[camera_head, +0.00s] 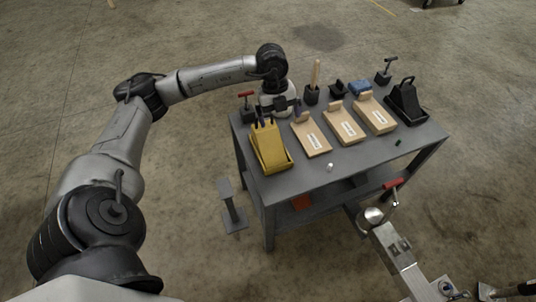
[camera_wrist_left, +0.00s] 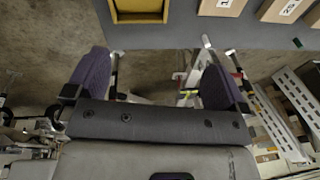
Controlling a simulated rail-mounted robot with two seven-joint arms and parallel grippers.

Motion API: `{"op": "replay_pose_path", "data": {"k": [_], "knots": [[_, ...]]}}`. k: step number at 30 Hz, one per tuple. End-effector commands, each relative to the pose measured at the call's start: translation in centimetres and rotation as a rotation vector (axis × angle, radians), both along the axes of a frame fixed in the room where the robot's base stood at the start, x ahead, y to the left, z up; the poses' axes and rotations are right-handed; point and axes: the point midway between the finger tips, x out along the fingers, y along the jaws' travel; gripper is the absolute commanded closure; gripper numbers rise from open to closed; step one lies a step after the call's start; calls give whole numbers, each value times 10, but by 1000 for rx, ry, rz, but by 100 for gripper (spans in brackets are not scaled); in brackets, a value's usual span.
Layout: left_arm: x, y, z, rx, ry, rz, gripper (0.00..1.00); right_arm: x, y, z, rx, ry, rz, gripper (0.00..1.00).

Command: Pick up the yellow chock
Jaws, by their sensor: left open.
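The yellow chock (camera_head: 268,148) sits on the left part of the grey table, with a dark handle at its back end. Part of it also shows at the top edge of the left wrist view (camera_wrist_left: 140,10), beyond the fingers. My left gripper (camera_head: 279,106) hangs near the back end of the yellow chock. In the left wrist view, its two purple-padded fingers (camera_wrist_left: 155,82) are wide apart with nothing between them. Whether it touches the chock's handle cannot be told. My right gripper is in neither view.
The grey table (camera_head: 355,160) also bears wooden blocks with labels (camera_head: 343,125), a black chock (camera_head: 405,102), a blue item (camera_head: 360,88) and a red-handled tool (camera_head: 247,103). A metal trailer coupling (camera_head: 400,255) stands in front at right. A small grey stand (camera_head: 232,207) is left of the table.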

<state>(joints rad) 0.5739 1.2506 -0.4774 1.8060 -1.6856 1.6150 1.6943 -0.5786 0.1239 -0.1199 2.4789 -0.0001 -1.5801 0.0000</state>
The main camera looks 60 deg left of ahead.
Motion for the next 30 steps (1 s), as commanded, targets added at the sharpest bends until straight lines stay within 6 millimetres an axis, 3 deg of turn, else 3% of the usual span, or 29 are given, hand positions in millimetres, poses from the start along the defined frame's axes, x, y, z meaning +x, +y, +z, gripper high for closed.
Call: {"op": "replay_pose_path", "data": {"k": [1,3,8,14,24,30], "knots": [[-3,14,-8,45,21,36,0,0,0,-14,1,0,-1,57],[-8,28,-8,93,48,75,0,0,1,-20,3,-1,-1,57],[-14,44,-9,150,82,125,0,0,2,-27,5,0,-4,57],[-15,46,-27,158,90,133,0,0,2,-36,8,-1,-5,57],[-15,46,-84,156,89,131,0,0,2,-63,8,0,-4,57],[-15,45,-93,155,87,130,0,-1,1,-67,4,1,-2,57]]}}
